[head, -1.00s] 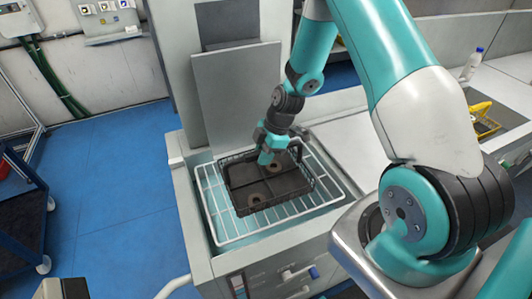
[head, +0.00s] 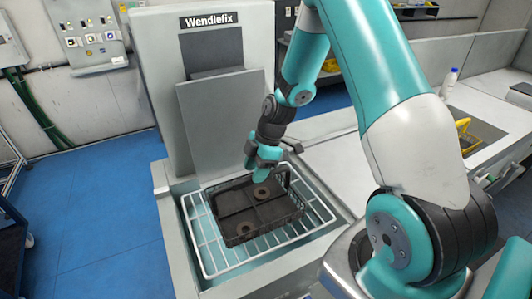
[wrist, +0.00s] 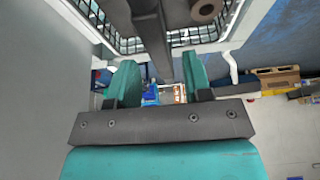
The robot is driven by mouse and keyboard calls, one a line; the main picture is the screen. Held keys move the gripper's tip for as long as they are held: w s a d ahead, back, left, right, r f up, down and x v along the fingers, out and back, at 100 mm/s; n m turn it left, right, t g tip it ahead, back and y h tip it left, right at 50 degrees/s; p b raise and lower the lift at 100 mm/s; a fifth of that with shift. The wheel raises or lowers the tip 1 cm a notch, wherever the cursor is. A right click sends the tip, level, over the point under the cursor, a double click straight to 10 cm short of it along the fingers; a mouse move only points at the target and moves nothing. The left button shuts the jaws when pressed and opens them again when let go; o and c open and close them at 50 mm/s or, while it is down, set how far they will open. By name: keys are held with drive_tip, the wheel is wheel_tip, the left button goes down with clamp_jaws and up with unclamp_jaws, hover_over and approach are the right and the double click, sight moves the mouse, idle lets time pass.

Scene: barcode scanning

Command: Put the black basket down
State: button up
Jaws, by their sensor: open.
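The black basket (head: 236,222) sits on the white wire rack (head: 199,246) of the Wendlefix machine in the head view. My gripper (head: 252,167) is above the basket's back edge, close to the basket's handle. In the wrist view my gripper (wrist: 152,85) has its two teal fingers apart, with a dark bar of the basket (wrist: 152,40) running between and beyond them. I cannot tell whether a finger touches the bar.
The grey machine housing (head: 203,70) stands directly behind the rack. A pale counter (head: 335,165) lies to the right, with a sink holding a yellow item (head: 466,137) and a white bottle (head: 449,83). Blue floor (head: 110,210) is open at the left.

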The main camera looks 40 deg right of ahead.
drive_tip(key=b+v, duration=0.1)
drive_tip(key=v, duration=0.6)
drive_tip(key=shift+d+r+b, duration=0.1)
drive_tip(key=shift+r+b, duration=0.05)
drive_tip(key=shift+b, duration=0.25)
drive_tip(key=s+a+r+m, duration=0.3)
drive_tip(key=s+a+r, duration=0.2)
drive_tip(key=a+r, duration=0.45)
drive_tip(key=s+a+r+m, duration=0.1)
drive_tip(key=s+a+m, duration=0.2)
drive_tip(key=s+a, duration=0.2)
drive_tip(key=s+a+r+m+g, duration=0.1)
drive_tip(key=s+a+r+m, duration=0.1)
drive_tip(key=s+a, duration=0.4)
drive_tip(key=s, duration=0.4)
drive_tip(key=shift+r+m, duration=0.25)
drive_tip(key=shift+m, duration=0.15)
drive_tip(key=shift+s, duration=0.1)
